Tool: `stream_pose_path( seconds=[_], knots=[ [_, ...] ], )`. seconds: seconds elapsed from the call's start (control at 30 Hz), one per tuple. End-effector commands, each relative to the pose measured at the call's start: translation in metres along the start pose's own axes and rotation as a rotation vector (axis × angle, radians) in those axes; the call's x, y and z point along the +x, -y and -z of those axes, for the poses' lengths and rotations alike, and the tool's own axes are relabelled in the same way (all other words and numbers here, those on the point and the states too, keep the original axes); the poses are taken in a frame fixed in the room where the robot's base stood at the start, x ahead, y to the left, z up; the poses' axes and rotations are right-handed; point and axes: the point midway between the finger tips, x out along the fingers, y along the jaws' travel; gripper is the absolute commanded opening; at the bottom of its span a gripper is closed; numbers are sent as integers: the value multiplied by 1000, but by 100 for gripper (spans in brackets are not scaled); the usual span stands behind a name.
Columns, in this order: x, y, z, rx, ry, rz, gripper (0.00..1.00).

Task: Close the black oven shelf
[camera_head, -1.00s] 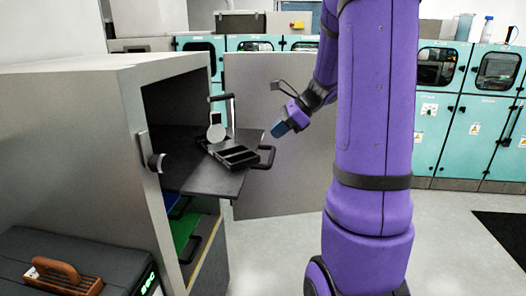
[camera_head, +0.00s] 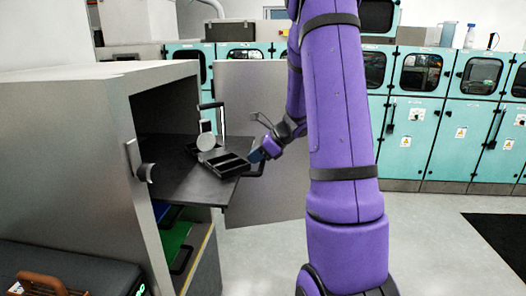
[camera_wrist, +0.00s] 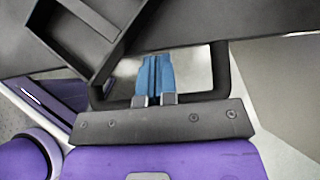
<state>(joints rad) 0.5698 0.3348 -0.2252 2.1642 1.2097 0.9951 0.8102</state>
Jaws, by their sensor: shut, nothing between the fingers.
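The black oven shelf (camera_head: 180,180) is pulled out of the grey oven cabinet, whose door (camera_head: 268,125) stands open. A black tray with compartments (camera_head: 222,165) and a round white piece (camera_head: 206,142) sit on the shelf. The shelf's black handle loop (camera_wrist: 222,72) is at its front edge in the wrist view. My gripper (camera_wrist: 154,62) has its blue fingers together, empty, over the opening of the handle loop, with tips close to the shelf edge. In the head view my gripper (camera_head: 256,156) is at the shelf's front; whether it touches is unclear.
A green shelf (camera_head: 172,242) and a blue one lie lower in the cabinet. A dark case (camera_head: 75,268) with a brown wooden-handled item (camera_head: 40,284) is at the lower left. Teal cabinets (camera_head: 415,115) line the back.

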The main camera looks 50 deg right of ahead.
Motion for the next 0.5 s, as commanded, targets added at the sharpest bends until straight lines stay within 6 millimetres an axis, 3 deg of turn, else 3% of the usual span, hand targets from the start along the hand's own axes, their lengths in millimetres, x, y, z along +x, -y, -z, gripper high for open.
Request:
stream_pose_path(
  seconds=[0.5],
  knots=[
    [7, 0, 0, 0, 0, -1, 0]
  ],
)
